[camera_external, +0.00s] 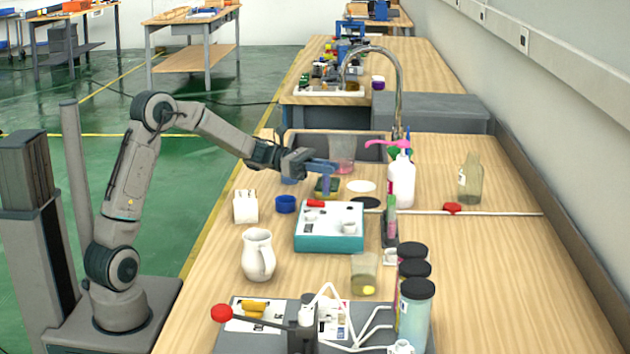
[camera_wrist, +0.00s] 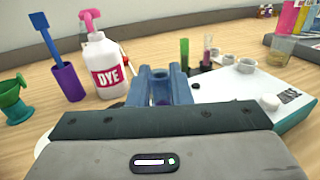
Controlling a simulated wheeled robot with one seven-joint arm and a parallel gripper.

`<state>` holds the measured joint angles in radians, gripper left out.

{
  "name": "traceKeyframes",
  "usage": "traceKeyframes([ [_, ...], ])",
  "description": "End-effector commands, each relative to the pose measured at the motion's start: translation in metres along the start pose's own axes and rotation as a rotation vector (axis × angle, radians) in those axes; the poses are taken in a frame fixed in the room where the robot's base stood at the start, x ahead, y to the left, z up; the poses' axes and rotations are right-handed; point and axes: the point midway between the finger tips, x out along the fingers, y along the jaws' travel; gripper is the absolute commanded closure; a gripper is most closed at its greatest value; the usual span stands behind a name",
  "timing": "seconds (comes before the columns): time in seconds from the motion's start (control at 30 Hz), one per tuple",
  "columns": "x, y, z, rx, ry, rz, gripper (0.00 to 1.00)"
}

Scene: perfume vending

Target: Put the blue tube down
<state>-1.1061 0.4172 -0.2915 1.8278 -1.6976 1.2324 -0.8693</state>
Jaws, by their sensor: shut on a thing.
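My gripper (camera_external: 326,168) is above the wooden bench, just behind the teal-sided box. Its blue fingers (camera_wrist: 157,85) show in the wrist view, shut on the blue tube (camera_external: 326,182). The tube hangs roughly upright below the fingers. In the wrist view only a small bluish-purple part of the tube (camera_wrist: 161,96) shows between the fingers; the gripper body hides the rest. I cannot tell whether its lower end touches anything; a dark green and yellow item is close beneath it in the external view.
A teal-sided box (camera_external: 330,240) with a white top stands in front. A white DYE bottle (camera_external: 401,182) with a pink pump and a rack with coloured tubes (camera_external: 391,222) stand to the right. A blue cup (camera_external: 286,204) is left. Bare wood lies at right (camera_external: 490,270).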

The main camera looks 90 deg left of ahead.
Motion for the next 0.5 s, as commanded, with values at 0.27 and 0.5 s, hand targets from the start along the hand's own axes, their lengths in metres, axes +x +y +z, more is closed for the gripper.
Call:
traceKeyframes([
  [0.27,0.0,-0.001,-0.038,-0.003,0.001,-0.001,1.0],
  [0.5,0.0,-0.001,-0.038,-0.001,0.001,-0.001,1.0],
])
